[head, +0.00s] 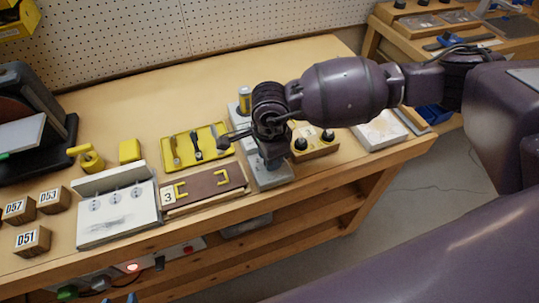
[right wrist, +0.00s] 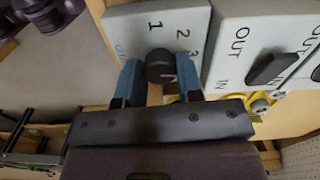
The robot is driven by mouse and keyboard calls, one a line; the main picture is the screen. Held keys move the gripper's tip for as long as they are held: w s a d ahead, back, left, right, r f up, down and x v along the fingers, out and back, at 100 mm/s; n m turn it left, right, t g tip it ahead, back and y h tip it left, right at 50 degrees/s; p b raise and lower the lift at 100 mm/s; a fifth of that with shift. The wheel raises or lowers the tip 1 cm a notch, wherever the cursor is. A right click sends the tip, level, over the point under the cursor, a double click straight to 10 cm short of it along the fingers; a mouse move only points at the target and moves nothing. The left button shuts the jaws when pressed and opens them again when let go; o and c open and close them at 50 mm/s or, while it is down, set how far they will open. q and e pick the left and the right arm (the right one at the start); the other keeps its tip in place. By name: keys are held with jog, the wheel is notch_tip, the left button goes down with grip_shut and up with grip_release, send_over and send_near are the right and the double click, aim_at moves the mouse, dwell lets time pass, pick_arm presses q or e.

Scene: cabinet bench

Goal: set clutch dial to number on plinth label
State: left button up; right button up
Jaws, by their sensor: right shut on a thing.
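The clutch dial is a round black knob (right wrist: 160,64) on a pale grey panel (right wrist: 118,28) printed with 1, 2 and 3, in the right wrist view. My right gripper (right wrist: 159,80) is shut on the knob, one blue finger on each side. Which number the knob points to cannot be told. In the head view my right gripper (head: 274,158) reaches down over the grey panel block (head: 272,180) and hides the dial. The brown plinth (head: 207,186) with yellow brackets stands left of it; its white label (head: 168,196) reads 3. My left gripper is not in view.
A panel with a black IN/OUT switch (right wrist: 273,68) adjoins the dial panel. On the bench are a yellow tool tray (head: 197,146), a grey-white box (head: 117,208), a wooden block with black knobs (head: 315,143) and numbered wooden blocks (head: 32,240). The bench front edge is close.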

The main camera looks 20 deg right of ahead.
jog(key=shift+n, duration=0.6)
jog(key=shift+r, duration=0.1)
jog(key=o, duration=0.9)
notch_tip(320, 180, up, 11)
jog(key=shift+f+p, duration=0.15)
jog(key=shift+p, duration=0.3)
